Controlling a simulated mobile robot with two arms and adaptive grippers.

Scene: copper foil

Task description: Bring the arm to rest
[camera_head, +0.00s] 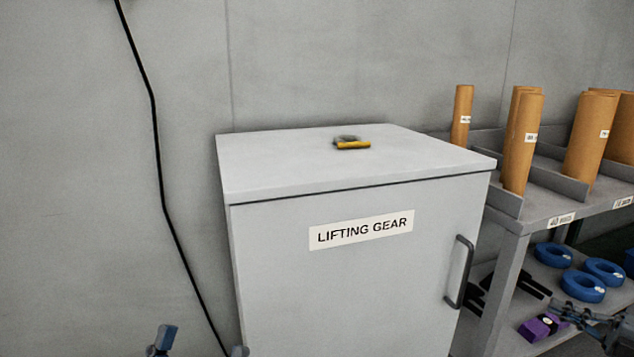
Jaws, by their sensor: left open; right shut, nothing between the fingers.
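My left gripper (202,346) shows only as two fingertips at the bottom edge, in front of the lower left of the grey cabinet. The tips are wide apart with nothing seen between them, so it is open. My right gripper (574,313) is at the lower right edge, in front of the shelf unit. Its dark fingers are together and hold nothing. Most of both arms is outside the view.
A grey cabinet (280,287) labelled "LIFTING GEAR" fills the middle; a grey and yellow shackle-like piece (352,144) lies on top. At right, a shelf unit (538,213) holds brown rolls (523,140), blue rings (583,286) and a purple box (538,328). A black cable (158,150) runs down the wall.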

